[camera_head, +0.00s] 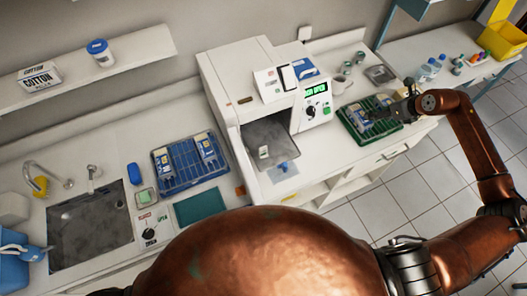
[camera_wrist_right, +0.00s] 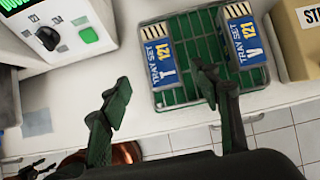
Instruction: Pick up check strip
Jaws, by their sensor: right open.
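I cannot single out the check strip for certain. My right gripper (camera_head: 388,106) is over the green rack (camera_head: 355,131) on the right counter. In the right wrist view its fingers (camera_wrist_right: 162,80) are spread and empty, just in front of the rack (camera_wrist_right: 196,50). A dark jointed part (camera_wrist_right: 30,168), possibly my left gripper, shows at the lower left.
The white steriliser (camera_head: 235,85) stands left of the rack. A blue rack (camera_head: 180,180) with packs, a teal mat (camera_head: 200,206) and a sink (camera_head: 90,225) are further left. A tan box (camera_wrist_right: 300,35) stands right of the green rack. Bottles (camera_head: 428,72) are behind.

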